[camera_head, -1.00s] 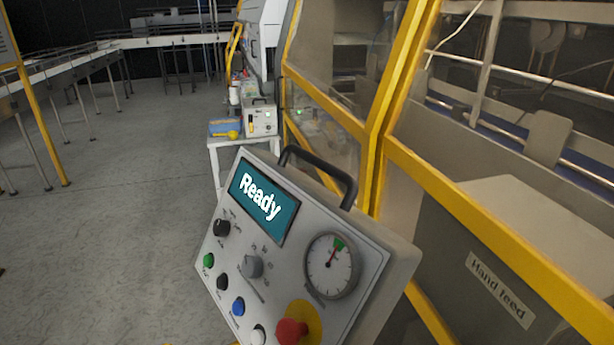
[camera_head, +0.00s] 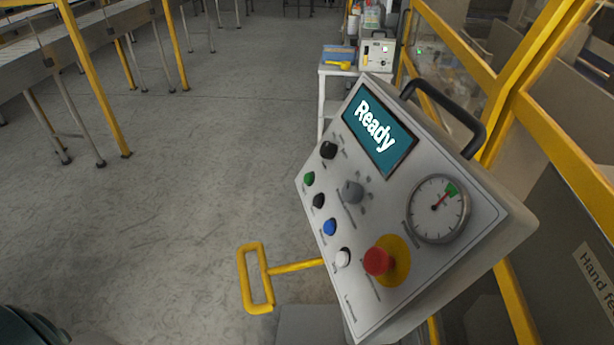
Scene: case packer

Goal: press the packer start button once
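The packer's control panel (camera_head: 402,235) is a tilted grey box to the right of the middle, with a teal screen (camera_head: 379,127) reading "Ready". A green button (camera_head: 309,179) sits at the top of a row along its left edge. Below it are a black button (camera_head: 318,201), a blue button (camera_head: 330,227) and a white button (camera_head: 343,257). A red mushroom button (camera_head: 378,261) stands on a yellow disc at the lower right. The button labels are too small to read. Neither gripper is in view; a dark rounded shape, unclear, shows at the bottom left corner.
A yellow handle-like bar (camera_head: 257,279) sticks out left below the panel. A yellow-framed guard (camera_head: 560,135) stands behind and right. A small white table (camera_head: 338,70) with a device is at the back. Conveyor legs stand at far left. The grey floor (camera_head: 200,180) is clear between.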

